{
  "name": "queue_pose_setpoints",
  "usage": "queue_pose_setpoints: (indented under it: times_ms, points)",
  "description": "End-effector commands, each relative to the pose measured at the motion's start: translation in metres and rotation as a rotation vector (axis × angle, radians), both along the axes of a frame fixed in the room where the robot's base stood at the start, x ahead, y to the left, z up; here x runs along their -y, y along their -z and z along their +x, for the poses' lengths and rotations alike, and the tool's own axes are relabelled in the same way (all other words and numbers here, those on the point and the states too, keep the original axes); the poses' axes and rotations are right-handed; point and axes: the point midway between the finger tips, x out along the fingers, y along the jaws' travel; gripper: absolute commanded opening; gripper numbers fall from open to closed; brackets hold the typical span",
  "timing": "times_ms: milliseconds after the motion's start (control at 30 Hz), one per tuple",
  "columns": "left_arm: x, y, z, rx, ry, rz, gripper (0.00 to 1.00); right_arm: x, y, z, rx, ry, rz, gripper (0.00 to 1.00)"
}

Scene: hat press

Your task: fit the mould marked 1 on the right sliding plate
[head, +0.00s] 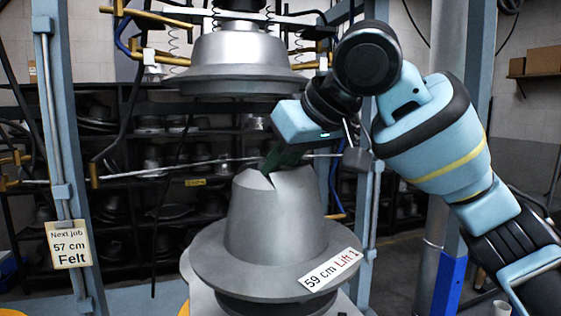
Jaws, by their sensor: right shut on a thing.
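A grey, hat-shaped metal mould (275,225) stands upright in the lower middle. A label on its brim (331,270) reads "59 cm Lift 1". My right gripper (272,172) comes from above right and is shut on the mould at the top of its crown, where a dark cleft shows. Its fingertips are partly hidden in the crown. A dark ringed part (285,306) lies directly below the brim; I cannot tell whether the mould rests on it or hangs just above. The sliding plate cannot be made out clearly. My left gripper is not in view.
An upper press head (240,65) hangs above, with a gap over the mould. Blue-grey posts (62,120) flank the press. A sign (68,245) on the left post reads "Next job 57 cm Felt". Dark shelves with several metal moulds stand behind.

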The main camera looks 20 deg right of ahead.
Motion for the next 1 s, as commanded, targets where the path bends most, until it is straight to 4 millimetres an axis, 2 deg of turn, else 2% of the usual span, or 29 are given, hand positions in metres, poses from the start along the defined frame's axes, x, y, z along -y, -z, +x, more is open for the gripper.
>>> queue_pose_setpoints:
  times_ms: [33, 333, 1000]
  points:
    - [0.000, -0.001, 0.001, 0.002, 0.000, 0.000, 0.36, 0.000, -0.005, -0.001, 0.010, 0.000, 0.005, 0.00]
    - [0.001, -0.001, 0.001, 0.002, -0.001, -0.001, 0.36, 0.000, -0.002, -0.001, 0.010, 0.000, 0.005, 0.00]
    - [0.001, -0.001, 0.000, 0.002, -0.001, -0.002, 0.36, 0.001, 0.023, -0.002, 0.012, 0.000, 0.005, 0.00]
